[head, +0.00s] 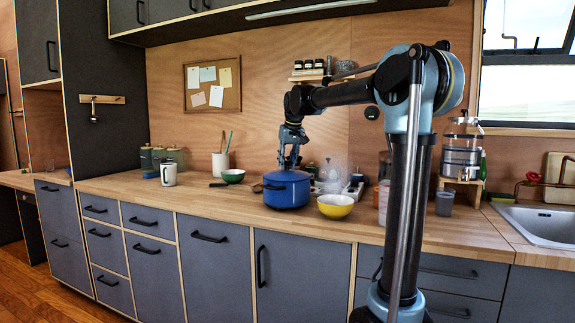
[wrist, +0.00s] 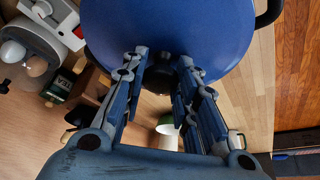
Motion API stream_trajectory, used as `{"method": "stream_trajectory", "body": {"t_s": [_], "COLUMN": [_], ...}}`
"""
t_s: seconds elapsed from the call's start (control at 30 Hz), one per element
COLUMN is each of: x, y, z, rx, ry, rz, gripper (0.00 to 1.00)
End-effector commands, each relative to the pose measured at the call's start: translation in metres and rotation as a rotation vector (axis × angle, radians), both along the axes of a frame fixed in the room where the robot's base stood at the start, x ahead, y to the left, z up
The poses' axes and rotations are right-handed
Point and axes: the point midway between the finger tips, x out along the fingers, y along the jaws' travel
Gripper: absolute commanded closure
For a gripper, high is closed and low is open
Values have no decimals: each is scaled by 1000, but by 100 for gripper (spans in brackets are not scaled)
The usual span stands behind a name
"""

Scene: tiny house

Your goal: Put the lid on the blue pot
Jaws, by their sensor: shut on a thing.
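The blue pot (head: 287,190) stands on the wooden counter below my gripper, with a dark side handle at its left. Its blue lid (wrist: 165,25) fills the top of the wrist view, and a black side handle (wrist: 268,12) shows beside it. My gripper (head: 290,165) points down over the pot, its fingers (wrist: 160,80) shut on the lid's dark knob. In the head view the lid is at the pot's rim; I cannot tell whether it rests fully flat. The inside of the pot is hidden.
A yellow bowl (head: 335,206) stands close to the pot's right. A green bowl (head: 232,175), a white mug (head: 168,174) and a utensil crock (head: 221,164) stand to its left. A glass dispenser (head: 461,158) and sink (head: 542,226) are at the right.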

Motion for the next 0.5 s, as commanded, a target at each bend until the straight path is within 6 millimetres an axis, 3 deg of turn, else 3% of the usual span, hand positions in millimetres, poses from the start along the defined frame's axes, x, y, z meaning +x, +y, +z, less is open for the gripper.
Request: {"method": "stream_trajectory", "body": {"t_s": [0.4,0.43,0.5], "x": [0,0,0], "y": [0,0,0], "z": [-1,-1,-1], "rx": [0,0,0], "ry": [0,0,0], "rz": [0,0,0], "gripper": [100,68,52]}}
